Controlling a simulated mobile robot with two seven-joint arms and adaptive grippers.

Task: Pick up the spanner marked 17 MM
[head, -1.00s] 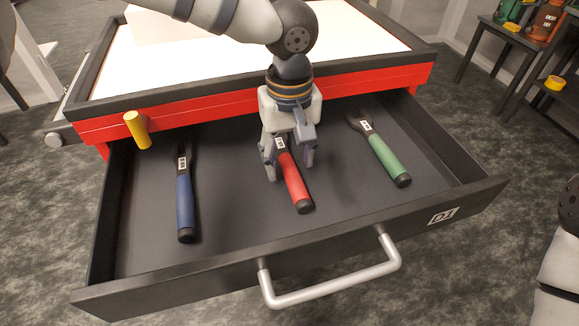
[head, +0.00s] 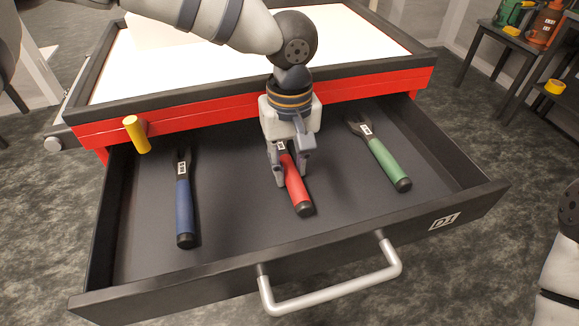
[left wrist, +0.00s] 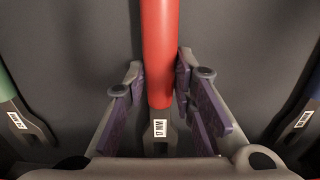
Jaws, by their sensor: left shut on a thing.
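The red-handled spanner (head: 297,188) lies in the middle of the open drawer. In the left wrist view its label reads 17 MM, and its red handle (left wrist: 159,45) runs up between my fingers. My left gripper (head: 292,178) reaches down from above and is shut on this spanner near where the handle meets the metal; the gripper also shows in the left wrist view (left wrist: 160,92). The spanner's head is hidden under the gripper in the head view. I cannot tell whether it is clear of the drawer floor. My right gripper is not in view.
A blue-handled spanner (head: 184,205) lies to the left and a green-handled one (head: 388,162) to the right, both apart from my gripper. The drawer (head: 240,235) is marked D1 and has a silver handle (head: 335,288). A yellow cylinder (head: 137,134) sits at the red bench edge.

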